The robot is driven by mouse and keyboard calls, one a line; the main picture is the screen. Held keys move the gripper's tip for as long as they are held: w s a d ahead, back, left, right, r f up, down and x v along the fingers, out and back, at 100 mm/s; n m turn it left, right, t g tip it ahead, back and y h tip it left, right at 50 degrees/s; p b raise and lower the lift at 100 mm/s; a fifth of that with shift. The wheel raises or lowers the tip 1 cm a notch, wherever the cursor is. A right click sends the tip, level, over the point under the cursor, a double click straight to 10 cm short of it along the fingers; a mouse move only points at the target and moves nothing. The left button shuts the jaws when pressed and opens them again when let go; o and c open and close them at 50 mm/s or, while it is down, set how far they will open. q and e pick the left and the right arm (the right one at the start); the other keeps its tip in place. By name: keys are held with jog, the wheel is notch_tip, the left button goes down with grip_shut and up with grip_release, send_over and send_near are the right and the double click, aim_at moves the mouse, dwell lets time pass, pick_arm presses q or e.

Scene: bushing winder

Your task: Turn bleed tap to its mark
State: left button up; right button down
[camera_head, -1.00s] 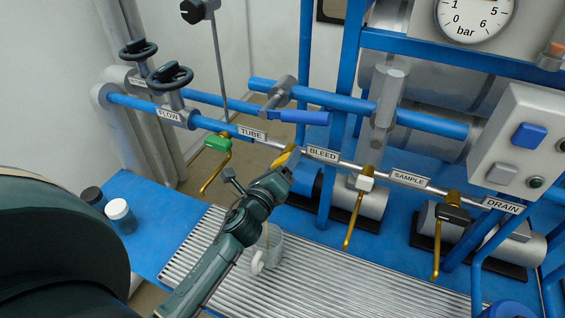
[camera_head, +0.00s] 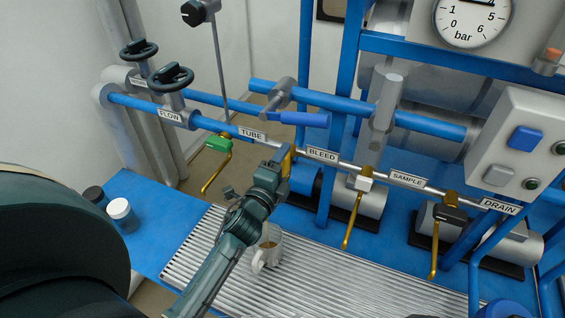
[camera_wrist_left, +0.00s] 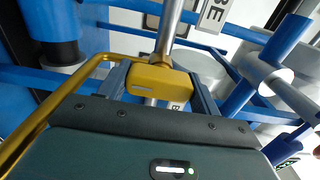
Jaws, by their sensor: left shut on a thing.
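The yellow bleed tap (camera_head: 286,158) is on the pipe between the TUBE and BLEED labels, mostly hidden behind my left gripper in the head view. My left gripper (camera_head: 280,167) is on it from the front. In the left wrist view the tap's yellow block (camera_wrist_left: 155,83) sits between the two fingers of the left gripper (camera_wrist_left: 160,88), which is shut on it. The tap's gold spout curves down along the left of that view. I cannot make out a mark on the tap. My right gripper is not in view.
A white mug (camera_head: 266,252) with a brownish patch inside stands on the ribbed tray (camera_head: 330,285) below. Green (camera_head: 219,142), white (camera_head: 362,182) and black (camera_head: 449,212) taps share the pipe. A blue lever (camera_head: 303,119) is above.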

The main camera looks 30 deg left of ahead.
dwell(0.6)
pick_arm(q)
jog(key=o, duration=1)
jog(key=s, duration=0.4)
jog(key=s+b, duration=0.1)
jog(key=s, duration=0.3)
jog(key=s+b, duration=0.1)
jog(key=s, duration=0.4)
jog(key=shift+s+d, duration=0.1)
jog(key=shift+d, duration=0.3)
